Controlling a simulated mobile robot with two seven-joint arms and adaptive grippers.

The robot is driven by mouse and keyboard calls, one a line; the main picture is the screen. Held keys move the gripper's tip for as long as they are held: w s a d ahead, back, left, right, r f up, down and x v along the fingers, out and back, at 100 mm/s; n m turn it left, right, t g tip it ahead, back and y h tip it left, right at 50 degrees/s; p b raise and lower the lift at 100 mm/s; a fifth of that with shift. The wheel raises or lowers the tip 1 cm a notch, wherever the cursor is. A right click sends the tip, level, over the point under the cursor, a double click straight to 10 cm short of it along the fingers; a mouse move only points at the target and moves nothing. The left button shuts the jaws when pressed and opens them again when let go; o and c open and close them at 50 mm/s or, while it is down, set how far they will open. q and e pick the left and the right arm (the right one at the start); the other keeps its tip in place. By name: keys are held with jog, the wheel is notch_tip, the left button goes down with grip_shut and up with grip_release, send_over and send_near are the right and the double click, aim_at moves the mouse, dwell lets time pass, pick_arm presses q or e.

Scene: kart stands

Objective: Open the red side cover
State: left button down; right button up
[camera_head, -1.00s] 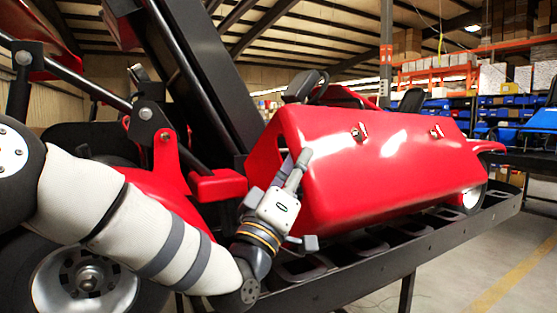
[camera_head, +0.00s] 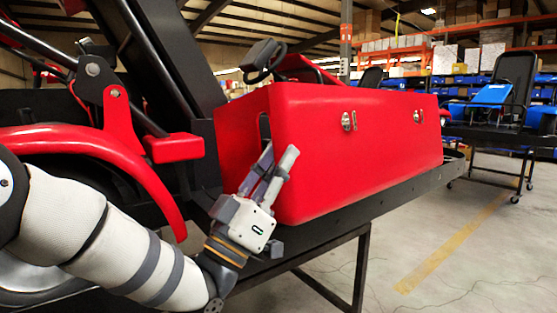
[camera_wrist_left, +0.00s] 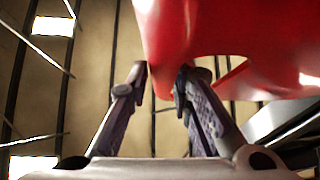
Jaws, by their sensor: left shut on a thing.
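The red side cover (camera_head: 370,150) is a long box-like panel on the side of the kart, with two metal latches (camera_head: 348,121) on its face. Its front face stands nearly upright. My left gripper (camera_head: 278,160) is at the cover's near left edge, with one finger in front of it. In the left wrist view, a red edge of the cover (camera_wrist_left: 205,28) lies between the fingertips (camera_wrist_left: 160,80), and the gripper is shut on it. The exact contact is partly hidden. My right gripper does not show.
The kart rests on a black stand (camera_head: 330,222) whose rail runs below the cover. A red fender (camera_head: 110,150) and a black post (camera_head: 165,75) are left of it. Floor (camera_head: 400,240) is free in front.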

pick_arm(q)
jog(key=shift+w+a, duration=0.15)
jog(key=shift+a, duration=0.05)
jog(key=c, duration=1.6)
grip_release()
jog(key=shift+w+f, duration=0.1)
jog(key=shift+w, duration=0.05)
jog(key=v, duration=1.2)
jog(key=shift+d, duration=0.1)
